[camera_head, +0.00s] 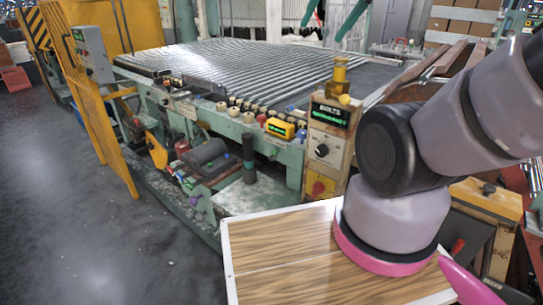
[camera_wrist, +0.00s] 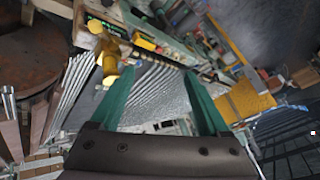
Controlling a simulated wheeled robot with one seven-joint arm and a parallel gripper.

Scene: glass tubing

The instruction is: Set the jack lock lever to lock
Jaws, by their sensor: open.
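No part is clearly labelled as the jack lock lever, and I cannot tell which one it is. The control post (camera_head: 327,140) at the right end of the green machine carries a lit green display (camera_head: 330,115), a round black-and-white knob (camera_head: 322,150) and a red-and-yellow switch (camera_head: 319,188). A dark upright post (camera_head: 248,155) stands on the machine's front. My gripper (camera_wrist: 160,72) is open and empty in the wrist view, its two green fingers wide apart. The machine lies beyond them, and they touch nothing that I can see.
The roller bed (camera_head: 230,65) stretches behind the machine's front. A yellow gate (camera_head: 100,110) stands at the left. A wooden-topped table (camera_head: 285,255) is at the front, under my arm. The grey floor (camera_head: 60,200) at the left is clear.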

